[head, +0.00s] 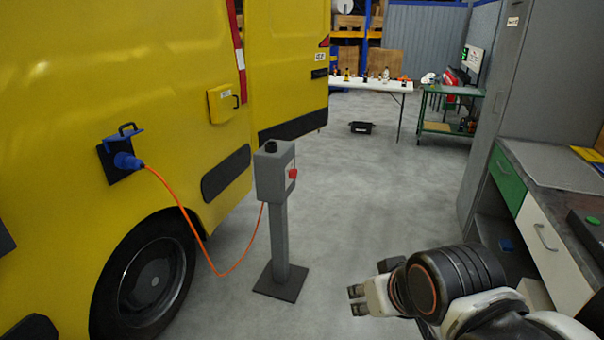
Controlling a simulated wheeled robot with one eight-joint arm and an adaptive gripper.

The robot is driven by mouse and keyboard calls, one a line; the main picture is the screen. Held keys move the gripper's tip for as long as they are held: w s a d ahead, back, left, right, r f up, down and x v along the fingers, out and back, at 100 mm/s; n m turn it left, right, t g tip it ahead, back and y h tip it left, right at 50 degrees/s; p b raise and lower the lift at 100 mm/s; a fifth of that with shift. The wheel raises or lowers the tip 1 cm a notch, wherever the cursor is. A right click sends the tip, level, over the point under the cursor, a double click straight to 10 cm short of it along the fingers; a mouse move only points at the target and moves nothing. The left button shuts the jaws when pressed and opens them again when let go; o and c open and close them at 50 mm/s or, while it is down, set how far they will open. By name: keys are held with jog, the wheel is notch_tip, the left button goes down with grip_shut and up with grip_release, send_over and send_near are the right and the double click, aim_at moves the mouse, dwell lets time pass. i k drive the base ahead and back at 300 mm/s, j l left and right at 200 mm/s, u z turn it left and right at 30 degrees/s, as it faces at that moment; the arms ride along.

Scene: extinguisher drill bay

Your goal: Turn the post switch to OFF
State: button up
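The grey charging post (275,215) stands on a dark square base plate on the floor, right of the yellow van. Its box-shaped head carries a red switch (293,174) on the right-hand face, seen at a steep angle. I cannot read the switch's labels or tell its position. My gripper (353,300) is at the lower right of the post, apart from it and lower than the switch. Its two fingertips stand apart with a gap between them, and nothing shows between them.
An orange cable (190,222) hangs from a blue plug (127,161) in the yellow van (60,120) to the post. A workbench with drawers (545,235) stands close on the right. A white table (350,84) and a black crate (361,128) are farther back. The middle floor is clear.

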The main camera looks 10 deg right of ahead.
aim_at(293, 174)
jog(key=i+l+u, duration=0.35)
jog(key=i, duration=0.35)
jog(key=i+l+u, duration=0.4)
jog(key=i+l, duration=0.15)
jog(key=i, duration=0.15)
jog(key=l, duration=0.2)
jog(key=k, duration=0.05)
